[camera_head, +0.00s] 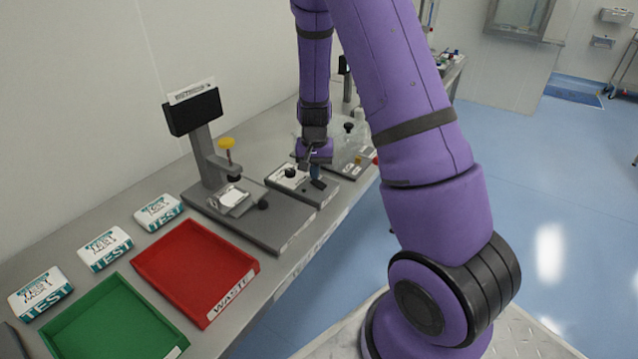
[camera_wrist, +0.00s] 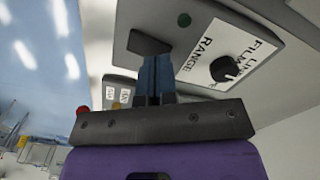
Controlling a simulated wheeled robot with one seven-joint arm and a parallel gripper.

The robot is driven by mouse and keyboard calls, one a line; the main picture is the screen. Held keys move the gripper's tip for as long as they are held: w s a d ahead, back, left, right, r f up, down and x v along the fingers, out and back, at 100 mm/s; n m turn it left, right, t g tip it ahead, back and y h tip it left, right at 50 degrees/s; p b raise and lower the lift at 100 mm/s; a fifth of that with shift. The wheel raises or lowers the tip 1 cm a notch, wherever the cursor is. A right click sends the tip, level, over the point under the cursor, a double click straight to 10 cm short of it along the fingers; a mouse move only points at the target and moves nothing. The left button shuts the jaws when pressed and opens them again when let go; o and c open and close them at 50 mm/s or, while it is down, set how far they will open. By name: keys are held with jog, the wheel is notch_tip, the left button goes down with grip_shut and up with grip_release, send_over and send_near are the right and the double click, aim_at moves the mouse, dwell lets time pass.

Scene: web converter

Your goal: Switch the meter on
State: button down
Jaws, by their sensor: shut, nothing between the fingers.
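The meter is a low grey box (camera_head: 326,192) on the bench, with a white panel and a black knob (camera_head: 290,172). In the wrist view the meter's panel (camera_wrist: 215,38) reads LINE, FILM and RANGE beside the knob (camera_wrist: 224,69). A dark tilted block (camera_wrist: 148,43), perhaps a rocker switch, shows beside a small round green spot (camera_wrist: 184,19). My gripper (camera_wrist: 155,62) is shut and empty, its blue fingers together with their tips at the dark block. I cannot tell whether they touch. In the head view my gripper (camera_head: 315,174) is over the meter's right part, partly hidden.
A stand with a black display (camera_head: 194,112) and yellow knob is left of the meter. A red WASTE tray (camera_head: 254,266), a green tray (camera_head: 176,350) and several TEST boxes (camera_head: 105,249) lie nearer.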

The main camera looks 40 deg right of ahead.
jog(key=shift+f, duration=0.85)
dwell(0.5)
jog(key=shift+r, duration=3.55)
jog(key=s+a+r+n+t, duration=0.1)
jog(key=s+a+r, duration=0.2)
jog(key=r, duration=0.3)
jog(key=s+a+r+n+t+y, duration=0.1)
jog(key=s+a+r+n, duration=0.15)
jog(key=r, duration=0.35)
jog(key=s+a+r+t, duration=0.1)
jog(key=s+a+r, duration=0.25)
jog(key=r, duration=0.35)
jog(key=s+a+r+n+t, duration=0.1)
jog(key=s+r, duration=0.3)
jog(key=s, duration=0.4)
jog(key=s+a+r+n+t+h, duration=0.1)
jog(key=s+a+r+n, duration=0.2)
jog(key=s, duration=0.6)
jog(key=shift+s+r, duration=0.3)
jog(key=shift+r, duration=0.35)
